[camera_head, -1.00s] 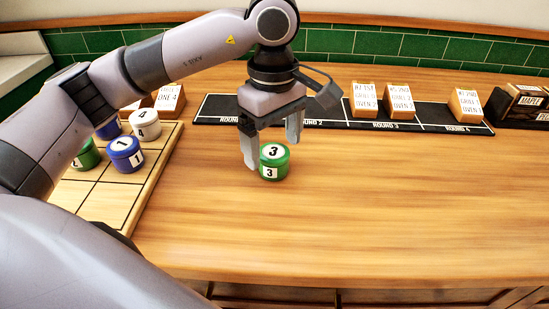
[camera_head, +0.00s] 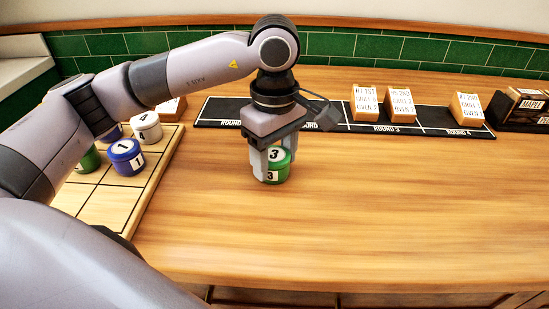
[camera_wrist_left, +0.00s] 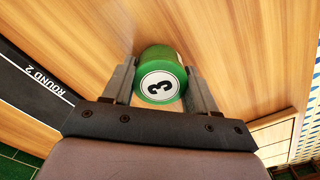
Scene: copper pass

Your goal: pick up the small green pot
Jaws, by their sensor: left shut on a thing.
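The small green pot (camera_head: 281,172) is marked with a black 3 on white, on its lid and on its side. It stands upright on the wooden counter, in front of the black round strip. My left gripper (camera_head: 273,165) comes down over it from above and is shut on it, with a finger on either side. In the left wrist view the pot (camera_wrist_left: 161,60) sits between the two fingertips (camera_wrist_left: 158,82), its numbered lid facing the camera. I cannot see any gap under the pot. My right gripper is not in view.
A gridded wooden board (camera_head: 108,203) at the left holds a blue pot marked 1 (camera_head: 126,158), a white pot marked 4 (camera_head: 146,127) and a partly hidden green pot (camera_head: 89,158). Card blocks (camera_head: 365,103) stand on the black strip (camera_head: 437,117).

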